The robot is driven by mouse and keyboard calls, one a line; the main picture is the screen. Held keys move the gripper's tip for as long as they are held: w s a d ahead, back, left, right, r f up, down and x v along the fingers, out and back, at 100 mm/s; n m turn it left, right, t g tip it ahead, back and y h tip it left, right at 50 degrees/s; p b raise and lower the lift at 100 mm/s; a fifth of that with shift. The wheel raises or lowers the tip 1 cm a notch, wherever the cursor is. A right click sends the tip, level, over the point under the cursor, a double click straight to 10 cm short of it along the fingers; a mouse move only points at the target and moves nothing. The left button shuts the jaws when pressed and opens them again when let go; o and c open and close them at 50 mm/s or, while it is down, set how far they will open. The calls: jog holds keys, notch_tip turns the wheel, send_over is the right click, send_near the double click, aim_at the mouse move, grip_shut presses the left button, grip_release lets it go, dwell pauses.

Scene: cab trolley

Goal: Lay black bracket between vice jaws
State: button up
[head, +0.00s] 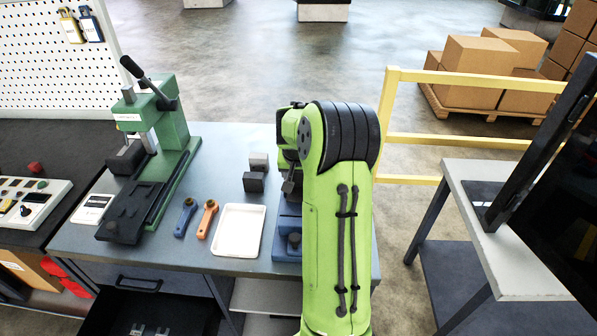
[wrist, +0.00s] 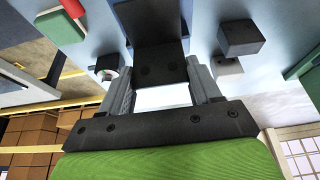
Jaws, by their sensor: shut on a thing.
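The black bracket (wrist: 158,68) is an L-shaped dark piece with two plates, seen in the wrist view. My gripper (wrist: 160,84) is shut on it, with a grey finger at each side. The blue vice (head: 287,246) stands on the bench in the head view, largely hidden behind my green arm. Blue edges of what looks like the vice show behind the bracket in the wrist view (wrist: 122,18). The bracket hides the gap between the jaws, and I cannot tell whether it touches the vice. My gripper is mostly hidden by my arm in the head view.
Dark (head: 253,182) and grey (head: 259,161) blocks stand left of my arm. A white tray (head: 238,232), orange (head: 207,219) and blue (head: 186,217) tools and a green press (head: 172,135) lie farther left. A yellow rail (head: 455,141) stands right, behind the bench.

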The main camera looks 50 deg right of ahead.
aim_at(299, 190)
jog(key=shift+s+f+b, duration=0.2)
jog(key=shift+f+b, duration=0.35)
jog(key=shift+f, duration=0.35)
notch_tip(299, 190, down, 5)
jog(key=b, duration=0.3)
jog(key=shift+r, duration=0.2)
jog(key=shift+s+a+f+b, duration=0.1)
jog(key=shift+a+f+b, duration=0.15)
jog(key=shift+b, duration=0.15)
